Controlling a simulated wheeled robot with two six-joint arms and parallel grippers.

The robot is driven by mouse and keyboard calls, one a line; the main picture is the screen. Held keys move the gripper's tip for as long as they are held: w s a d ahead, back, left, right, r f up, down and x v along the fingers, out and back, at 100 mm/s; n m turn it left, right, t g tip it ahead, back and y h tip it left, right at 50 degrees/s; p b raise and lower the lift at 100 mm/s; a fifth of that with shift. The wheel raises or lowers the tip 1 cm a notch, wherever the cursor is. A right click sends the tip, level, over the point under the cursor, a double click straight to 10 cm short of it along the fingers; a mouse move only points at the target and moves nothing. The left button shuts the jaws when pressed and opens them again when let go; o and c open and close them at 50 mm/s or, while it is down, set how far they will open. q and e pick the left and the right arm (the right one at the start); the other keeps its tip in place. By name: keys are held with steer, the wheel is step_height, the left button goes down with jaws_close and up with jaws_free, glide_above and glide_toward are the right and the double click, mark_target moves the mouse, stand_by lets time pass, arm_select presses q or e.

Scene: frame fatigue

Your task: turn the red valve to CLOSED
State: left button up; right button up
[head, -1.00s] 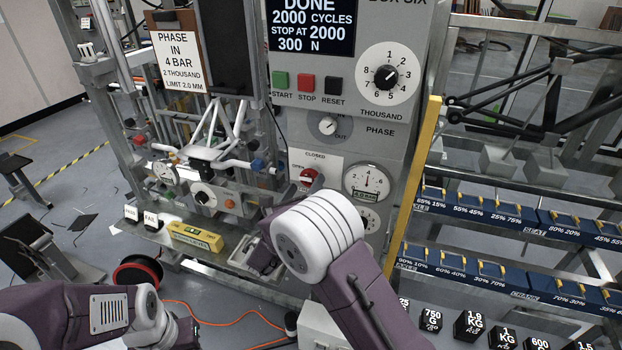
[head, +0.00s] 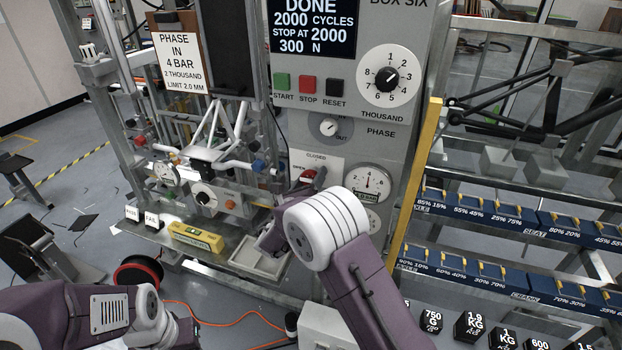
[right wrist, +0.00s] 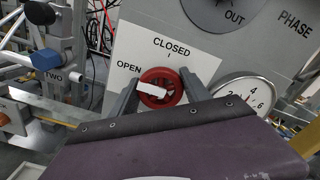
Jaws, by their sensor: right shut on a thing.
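The red valve (head: 308,174) sits on the white OPEN/CLOSED plate on the grey panel, partly hidden by my right gripper in the head view. In the right wrist view the valve (right wrist: 160,77) is a round red knob with a white bar. The bar lies nearly level, its left end towards the OPEN side; the CLOSED mark is above. My right gripper (right wrist: 160,92) is shut on the valve, one finger on each side. My left arm is low at the left of the head view, its gripper (head: 188,332) mostly hidden, away from the valve.
A pressure gauge (head: 368,181) is right of the valve, with the phase knob (head: 329,126) above. A grey tray (head: 262,262) and a yellow block (head: 196,237) are on the bench below. A yellow post (head: 413,190) edges the panel at the right.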

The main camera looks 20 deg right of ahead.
steer(key=shift+f+m+b, duration=0.15)
steer(key=shift+m+b, duration=0.15)
steer(key=shift+b, duration=0.2)
steer(key=m+b, duration=0.7)
steer(key=b, duration=0.3)
steer(key=m+b, duration=0.7)
steer(key=b, duration=0.3)
steer(key=shift+s+d+f+m, duration=0.1)
steer(key=shift+f+m, duration=0.1)
steer(key=shift+m, duration=0.1)
steer(key=shift+r+m+b, duration=0.2)
steer(key=shift+m+b, duration=1.2)
steer(key=shift+b, duration=0.3)
steer(key=o, duration=1.4)
steer(key=shift+r, duration=0.1)
